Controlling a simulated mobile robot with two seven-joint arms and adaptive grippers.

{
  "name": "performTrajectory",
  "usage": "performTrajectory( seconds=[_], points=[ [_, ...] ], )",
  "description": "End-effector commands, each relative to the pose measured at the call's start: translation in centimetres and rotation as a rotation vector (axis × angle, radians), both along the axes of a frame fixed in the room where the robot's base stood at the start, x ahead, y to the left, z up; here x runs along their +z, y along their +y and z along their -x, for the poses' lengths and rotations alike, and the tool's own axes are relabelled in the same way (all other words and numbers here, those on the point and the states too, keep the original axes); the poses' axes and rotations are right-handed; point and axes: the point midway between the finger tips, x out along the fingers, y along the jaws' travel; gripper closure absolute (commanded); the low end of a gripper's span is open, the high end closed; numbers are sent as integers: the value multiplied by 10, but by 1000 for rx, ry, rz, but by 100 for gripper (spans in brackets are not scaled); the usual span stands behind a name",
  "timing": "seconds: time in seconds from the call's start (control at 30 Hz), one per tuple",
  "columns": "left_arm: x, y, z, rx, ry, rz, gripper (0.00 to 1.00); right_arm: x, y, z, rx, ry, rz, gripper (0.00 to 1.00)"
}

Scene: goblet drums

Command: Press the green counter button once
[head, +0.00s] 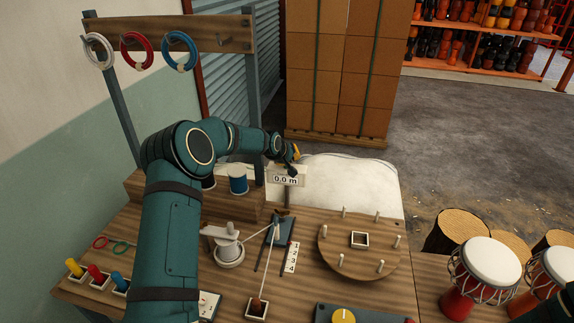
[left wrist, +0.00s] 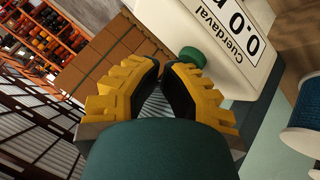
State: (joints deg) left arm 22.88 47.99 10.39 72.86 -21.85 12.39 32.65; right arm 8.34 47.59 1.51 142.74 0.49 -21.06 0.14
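The counter (head: 288,181) is a cream box with a display reading 0.0 m, at the back of the workbench in the head view. In the left wrist view the counter (left wrist: 232,40) fills the upper right, and its round green button (left wrist: 192,56) sticks out from its side. My left gripper (head: 295,153) is just above and behind the counter in the head view. In the left wrist view its yellow fingers (left wrist: 162,68) come together at the tips with nothing between them. The tips appear close to the button; contact cannot be told. My right gripper is not in view.
Coloured rings (head: 138,50) hang on a rack at the left. A blue spool (head: 238,180) stands near my left arm. Goblet drums (head: 490,262) stand at the right.

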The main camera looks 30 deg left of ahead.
Motion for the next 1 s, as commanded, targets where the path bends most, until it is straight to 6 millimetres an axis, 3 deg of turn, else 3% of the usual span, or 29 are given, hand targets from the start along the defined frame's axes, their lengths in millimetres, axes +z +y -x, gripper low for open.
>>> performTrajectory(
  seconds=[1.0],
  points=[
    [19, 0, 0, 0, 1, 1, 100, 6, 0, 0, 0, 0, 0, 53]
  ],
)
